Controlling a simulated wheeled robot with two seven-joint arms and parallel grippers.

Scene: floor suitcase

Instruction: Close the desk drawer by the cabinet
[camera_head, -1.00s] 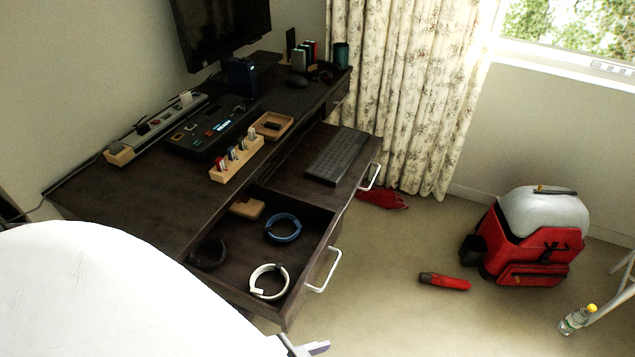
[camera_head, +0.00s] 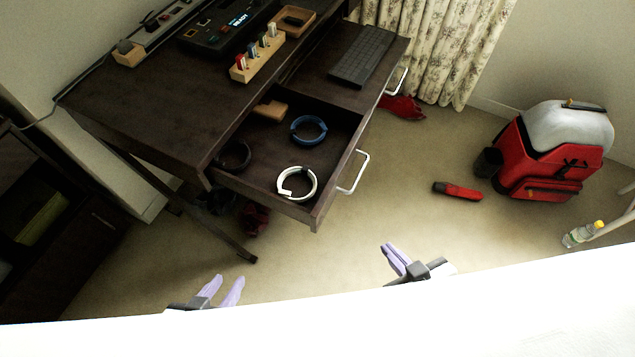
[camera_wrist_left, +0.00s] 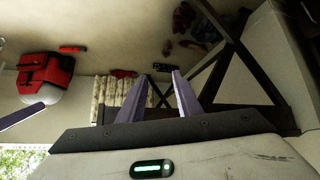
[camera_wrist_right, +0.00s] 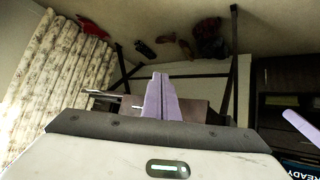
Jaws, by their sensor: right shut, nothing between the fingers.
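The desk drawer (camera_head: 268,206) nearer the dark cabinet (camera_head: 58,240) is pulled out, with a white handle (camera_head: 353,172) on its front. It holds a blue ring (camera_head: 308,130), a white ring (camera_head: 297,184), a dark ring (camera_head: 234,156) and a wooden block (camera_head: 270,111). My left gripper (camera_head: 224,286) is open and empty, low in front of the desk and apart from the drawer. My right gripper (camera_head: 392,251) is shut and empty, below and right of the drawer front, apart from it. The wrist views show the left fingers (camera_wrist_left: 160,92) spread and the right fingers (camera_wrist_right: 159,90) together.
A second drawer with a keyboard (camera_head: 362,56) is also out, farther along the desk (camera_head: 150,105). A red bag (camera_head: 545,165), a red object (camera_head: 457,190) and a bottle (camera_head: 583,234) are on the floor at right.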

